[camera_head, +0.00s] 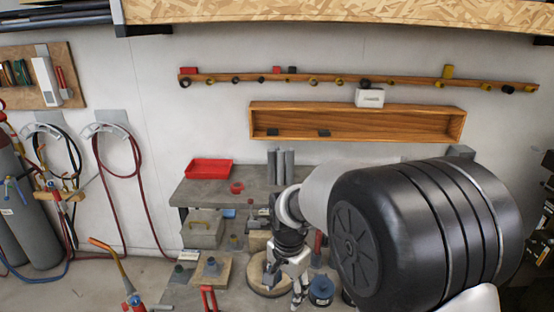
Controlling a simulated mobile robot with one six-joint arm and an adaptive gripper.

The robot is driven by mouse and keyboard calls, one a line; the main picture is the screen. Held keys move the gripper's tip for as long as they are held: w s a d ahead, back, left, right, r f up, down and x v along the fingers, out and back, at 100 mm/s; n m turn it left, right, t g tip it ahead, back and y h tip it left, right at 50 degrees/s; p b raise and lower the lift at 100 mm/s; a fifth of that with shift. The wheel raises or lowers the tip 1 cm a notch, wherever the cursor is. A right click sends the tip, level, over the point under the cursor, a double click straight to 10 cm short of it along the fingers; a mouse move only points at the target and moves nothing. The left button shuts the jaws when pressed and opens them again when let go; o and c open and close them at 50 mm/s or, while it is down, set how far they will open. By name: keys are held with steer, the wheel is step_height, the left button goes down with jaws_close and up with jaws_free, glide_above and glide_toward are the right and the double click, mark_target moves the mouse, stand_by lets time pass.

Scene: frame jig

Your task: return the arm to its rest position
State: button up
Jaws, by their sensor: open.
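My arm reaches in from the lower right, and its large black joint covers much of the right half of the head view. My gripper (299,287) hangs down near the bottom middle, over the right side of a round wooden disc (262,275). It appears open, and I see nothing held between its fingers. I cannot tell the gap between the fingertips and the surface below. What lies behind the black joint is hidden.
A blue spool (321,290) sits right beside the gripper. A wooden shelf (357,107) is on the wall. A torch (110,252) and gas cylinders (35,225) stand left.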

steer(key=s+d+r+n+t, duration=0.1)
steer(key=s+d+r+n, duration=0.2)
steer(key=s+d+r, duration=0.35)
steer(key=s+d+r+n+t, duration=0.2)
steer(key=s+d+r+n, duration=0.1)
steer(key=s+r, duration=0.6)
steer(key=s+d+n+t, duration=0.1)
steer(key=s+d+n, duration=0.1)
steer(key=s, duration=0.7)
steer(key=shift+d+f, duration=0.2)
steer(key=shift+f, duration=0.25)
